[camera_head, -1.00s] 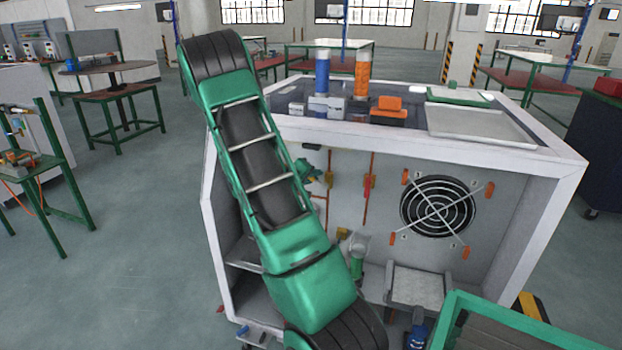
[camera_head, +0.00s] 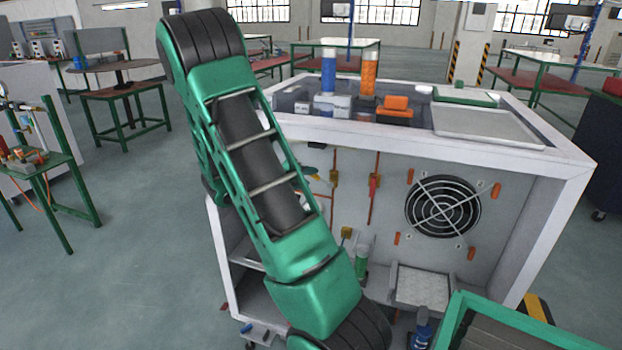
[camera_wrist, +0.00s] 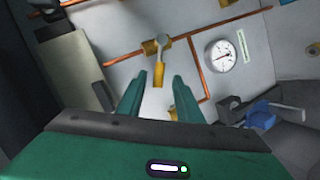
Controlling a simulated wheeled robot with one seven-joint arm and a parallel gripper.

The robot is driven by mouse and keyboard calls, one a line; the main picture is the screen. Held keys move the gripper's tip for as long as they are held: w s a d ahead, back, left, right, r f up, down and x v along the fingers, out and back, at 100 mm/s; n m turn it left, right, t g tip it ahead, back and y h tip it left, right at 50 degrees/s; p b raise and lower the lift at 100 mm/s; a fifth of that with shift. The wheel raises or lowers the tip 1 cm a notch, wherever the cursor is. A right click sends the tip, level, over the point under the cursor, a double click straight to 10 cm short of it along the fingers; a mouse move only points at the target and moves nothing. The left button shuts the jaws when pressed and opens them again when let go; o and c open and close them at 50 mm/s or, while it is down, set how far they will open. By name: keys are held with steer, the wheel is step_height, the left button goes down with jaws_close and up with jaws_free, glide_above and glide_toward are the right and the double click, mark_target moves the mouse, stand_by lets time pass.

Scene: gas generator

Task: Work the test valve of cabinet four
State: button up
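A valve with a yellow handle (camera_wrist: 158,74) sits on a copper pipe in the wrist view. The handle hangs down from a pale hub. My gripper (camera_wrist: 159,80) is open, with its two green fingers apart, and the handle's lower end shows between the fingertips. I cannot tell whether the fingers reach around it or stop short of it. In the head view the gripper is mostly hidden behind my arm, beside the cabinet's (camera_head: 578,190) inner back wall. I see no label marking it as cabinet four.
A round gauge (camera_wrist: 220,55) is right of the valve in the wrist view, with a blue part (camera_wrist: 262,115) below it. In the head view, red (camera_head: 375,182) and yellow (camera_head: 347,232) handles and a fan grille (camera_head: 443,208) line the cabinet's inside. Side walls bound the opening.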

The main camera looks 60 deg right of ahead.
steer(key=shift+v, duration=1.3)
